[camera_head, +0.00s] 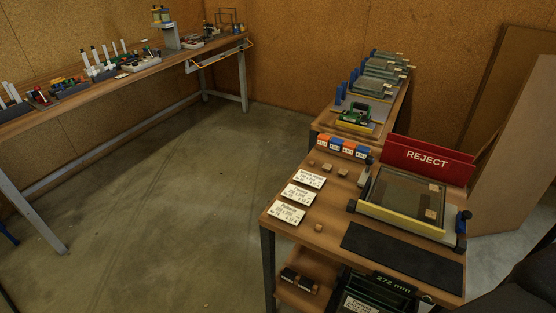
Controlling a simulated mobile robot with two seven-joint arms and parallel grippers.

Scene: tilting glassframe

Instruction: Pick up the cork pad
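Several small tan blocks that look like cork pads are on the near wooden table. One block (318,228) lies alone near the front, beside the white cards. Three more, including a middle one (327,167), lie in a loose row behind the cards. Two similar tan pieces, one at the back (433,187) and one at the front (430,214), are on the right part of the glass frame (398,193). Neither of my grippers shows in the head view.
The near table (290,243) also holds white cards (287,212), orange and blue boxes (343,147), a red REJECT board (428,158) and a black mat (403,257). More frames and a green tool (354,114) stand behind. Open floor (170,220) lies left.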

